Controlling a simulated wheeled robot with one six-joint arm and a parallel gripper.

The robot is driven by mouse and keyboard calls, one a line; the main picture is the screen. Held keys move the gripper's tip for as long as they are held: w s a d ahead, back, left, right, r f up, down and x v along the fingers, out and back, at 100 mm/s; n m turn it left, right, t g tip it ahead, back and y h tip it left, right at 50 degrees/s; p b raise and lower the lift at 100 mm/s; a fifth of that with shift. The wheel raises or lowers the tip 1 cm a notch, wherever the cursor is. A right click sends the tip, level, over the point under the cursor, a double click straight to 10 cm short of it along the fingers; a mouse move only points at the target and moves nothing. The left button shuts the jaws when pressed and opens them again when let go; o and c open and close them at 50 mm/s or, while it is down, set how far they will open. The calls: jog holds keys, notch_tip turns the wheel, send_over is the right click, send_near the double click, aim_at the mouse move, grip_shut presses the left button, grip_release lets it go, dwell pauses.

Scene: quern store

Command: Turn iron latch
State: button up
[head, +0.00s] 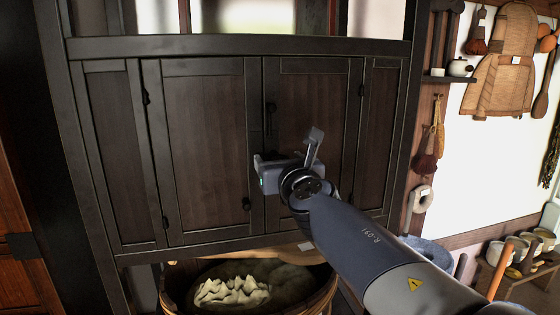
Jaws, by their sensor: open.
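The dark cabinet (205,140) has two closed wooden doors that meet at a middle seam. A small dark iron latch (270,112) sits at the seam on the upper part of the right door. It looks roughly upright, but its exact shape is hard to make out against the dark wood. My gripper (288,152) is open and empty, below and slightly right of the latch, in front of the right door. It appears apart from the latch. My gripper and arm hide the lower part of the right door.
A wooden tub (180,300) with pale lumpy contents stands below the cabinet. A low rack (520,268) stands at the lower right.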

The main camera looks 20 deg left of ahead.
jog(key=shift+c, duration=0.6)
jog(key=c, duration=0.9)
jog(key=shift+m, duration=0.4)
jog(key=m+b, duration=0.1)
jog(key=m, duration=0.2)
jog(key=shift+m, duration=0.3)
jog(key=m+b, duration=0.1)
jog(key=m, duration=0.3)
jog(key=shift+w+d+f, duration=0.1)
jog(key=m+b, duration=0.1)
jog(key=m, duration=0.4)
jog(key=shift+f, duration=0.1)
jog(key=shift+m+b, duration=0.4)
jog(key=shift+m, duration=1.9)
jog(key=shift+o, duration=0.3)
